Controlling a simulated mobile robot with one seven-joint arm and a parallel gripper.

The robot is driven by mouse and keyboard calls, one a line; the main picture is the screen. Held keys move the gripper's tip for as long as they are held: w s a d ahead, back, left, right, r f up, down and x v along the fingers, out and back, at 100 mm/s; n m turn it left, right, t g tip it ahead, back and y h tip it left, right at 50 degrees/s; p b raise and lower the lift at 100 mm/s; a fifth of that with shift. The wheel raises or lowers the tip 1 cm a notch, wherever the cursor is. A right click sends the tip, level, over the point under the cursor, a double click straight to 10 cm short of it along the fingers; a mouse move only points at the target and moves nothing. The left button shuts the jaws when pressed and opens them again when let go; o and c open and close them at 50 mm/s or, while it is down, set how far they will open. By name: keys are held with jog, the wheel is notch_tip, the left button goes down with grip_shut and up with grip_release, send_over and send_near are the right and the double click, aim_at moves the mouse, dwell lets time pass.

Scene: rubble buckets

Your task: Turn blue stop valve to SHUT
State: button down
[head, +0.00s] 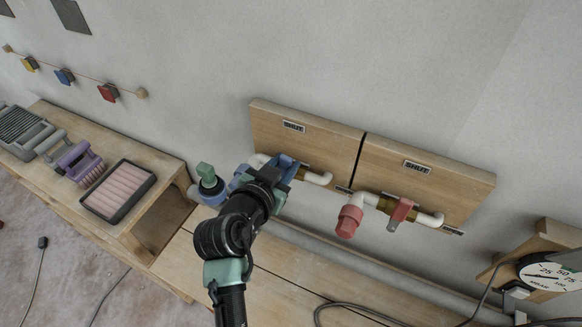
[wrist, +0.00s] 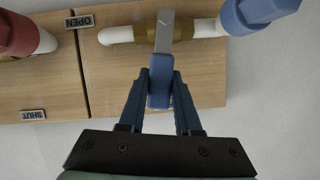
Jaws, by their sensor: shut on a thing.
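The blue stop valve's lever (wrist: 159,88) has a silver shank over a brass body and a blue grip. In the wrist view it stands across the white pipe (wrist: 203,28). My gripper (wrist: 160,92) is shut on the blue grip, one finger on each side. In the head view the blue lever (head: 286,163) shows partly behind my gripper (head: 276,176). It points up toward the SHUT label (head: 293,126) on the left wooden board (head: 265,120). An OPEN label (wrist: 78,21) shows upside down in the wrist view.
Beside it is a red valve lever (head: 401,212) with a red fitting (head: 348,220) on the right board (head: 470,185). A blue fitting (wrist: 258,12) ends the valve's pipe. A gauge (head: 553,276) stands at right; brushes and a tray (head: 150,182) lie on the left bench.

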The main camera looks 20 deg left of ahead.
jog(key=shift+a+n+h, duration=0.4)
jog(key=shift+a+n, duration=0.2)
jog(key=shift+a, duration=0.05)
jog(key=c, duration=0.6)
grip_release()
jog(key=b+v, duration=0.2)
jog(key=v, duration=1.1)
jog(key=shift+b, duration=0.4)
jog(key=shift+w+r, duration=0.1)
jog(key=shift+w, duration=0.05)
